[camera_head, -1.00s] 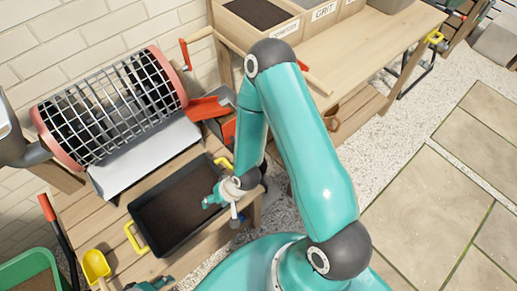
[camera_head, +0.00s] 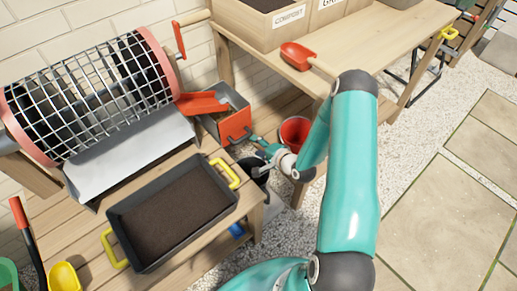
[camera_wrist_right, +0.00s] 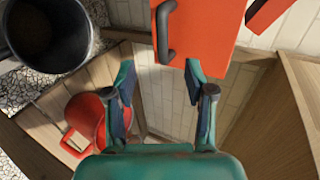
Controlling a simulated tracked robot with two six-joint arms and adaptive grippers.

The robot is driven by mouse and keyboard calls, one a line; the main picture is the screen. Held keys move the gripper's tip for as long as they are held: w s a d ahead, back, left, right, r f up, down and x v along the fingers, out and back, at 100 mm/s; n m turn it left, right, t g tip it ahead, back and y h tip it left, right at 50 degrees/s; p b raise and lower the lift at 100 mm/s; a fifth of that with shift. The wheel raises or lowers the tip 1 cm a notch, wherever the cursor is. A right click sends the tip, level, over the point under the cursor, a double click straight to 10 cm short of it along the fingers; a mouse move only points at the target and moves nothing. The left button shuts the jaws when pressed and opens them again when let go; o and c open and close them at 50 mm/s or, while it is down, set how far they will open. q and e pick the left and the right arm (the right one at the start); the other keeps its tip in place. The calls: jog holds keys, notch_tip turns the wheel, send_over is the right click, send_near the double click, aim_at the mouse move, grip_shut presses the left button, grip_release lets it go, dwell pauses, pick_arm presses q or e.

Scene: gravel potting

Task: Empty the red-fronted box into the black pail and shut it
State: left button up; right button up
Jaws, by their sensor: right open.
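The red-fronted box (camera_head: 236,98) is grey and stands on the low bench right of the sieve drum. Its red front (camera_head: 235,124) faces my right gripper (camera_head: 260,145). In the right wrist view the red front (camera_wrist_right: 208,32) fills the top middle, with a dark handle (camera_wrist_right: 166,35) on it. My right gripper (camera_wrist_right: 162,88) is open and empty there, its fingers just short of the panel and handle. The black pail (camera_head: 257,172) is partly hidden behind the right gripper; it also shows in the wrist view (camera_wrist_right: 48,62) at upper left. My left gripper is out of view.
A red pail (camera_head: 295,130) stands close right of my right gripper. A black tray of soil (camera_head: 180,210) with yellow handles sits on the front bench. A red scoop (camera_head: 298,57) lies on the upper bench beside wooden bins. Gravel and paving at right are clear.

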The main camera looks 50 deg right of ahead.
aim_at(244, 139)
jog(key=shift+b+x, duration=1.85)
jog(key=shift+x, duration=2.75)
jog(key=shift+a, duration=0.1)
jog(key=shift+r, duration=0.1)
grip_shut()
